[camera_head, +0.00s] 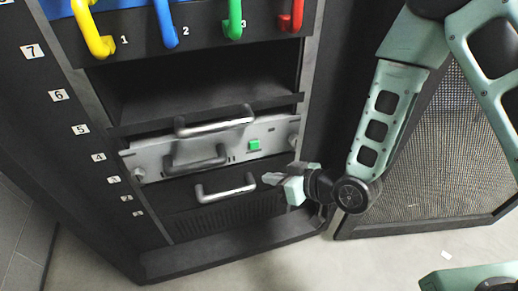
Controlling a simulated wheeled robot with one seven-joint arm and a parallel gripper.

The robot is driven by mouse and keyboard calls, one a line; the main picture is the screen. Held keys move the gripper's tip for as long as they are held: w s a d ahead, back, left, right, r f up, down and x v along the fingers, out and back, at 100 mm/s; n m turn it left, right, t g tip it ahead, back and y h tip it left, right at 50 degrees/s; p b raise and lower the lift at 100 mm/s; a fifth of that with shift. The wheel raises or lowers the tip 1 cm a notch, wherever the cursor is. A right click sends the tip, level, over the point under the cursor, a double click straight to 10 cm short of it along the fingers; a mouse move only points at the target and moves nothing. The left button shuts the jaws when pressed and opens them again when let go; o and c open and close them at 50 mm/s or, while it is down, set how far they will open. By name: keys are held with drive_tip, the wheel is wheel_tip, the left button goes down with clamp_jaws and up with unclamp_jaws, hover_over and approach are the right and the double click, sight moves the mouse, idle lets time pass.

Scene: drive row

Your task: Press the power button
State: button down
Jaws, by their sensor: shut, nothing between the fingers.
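The green square power button (254,145) sits on the right part of a light grey panel (150,163) in the rack. My gripper (266,179) is shut and empty. It points left, below the button and a little to its right in the picture, apart from the button. Its tip shows close to the right end of the lowest silver handle (224,193); I cannot tell whether they touch. The button is in plain view, with nothing in front of it.
Silver handles (215,125) stick out from the rack front, one just above the button. Yellow, blue, green and red hooked handles (291,30) hang above an empty dark bay (200,85). An open mesh door (420,165) stands right, behind my arm.

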idle(0.3)
approach(251, 149)
drive_tip(key=shift+s+f+p+x, duration=0.1)
drive_tip(key=shift+s+p+x, duration=0.1)
drive_tip(key=shift+x, duration=0.7)
drive_tip(key=shift+s+f+p+x, duration=0.1)
drive_tip(key=shift+s+x, duration=0.05)
drive_tip(key=shift+x, duration=0.7)
drive_tip(key=shift+s+f+p+x, duration=0.1)
drive_tip(key=shift+s+x, duration=0.1)
drive_tip(key=shift+x, duration=0.7)
drive_tip(key=shift+w+a, duration=0.1)
drive_tip(key=shift+a, duration=0.1)
drive_tip(key=shift+w+a+r, duration=0.1)
drive_tip(key=shift+w, duration=0.2)
drive_tip(key=shift+w+a, duration=0.1)
drive_tip(key=shift+w, duration=0.3)
idle(0.7)
drive_tip(key=shift+s, duration=0.15)
drive_tip(key=shift+s+d, duration=0.2)
drive_tip(key=shift+s, duration=0.45)
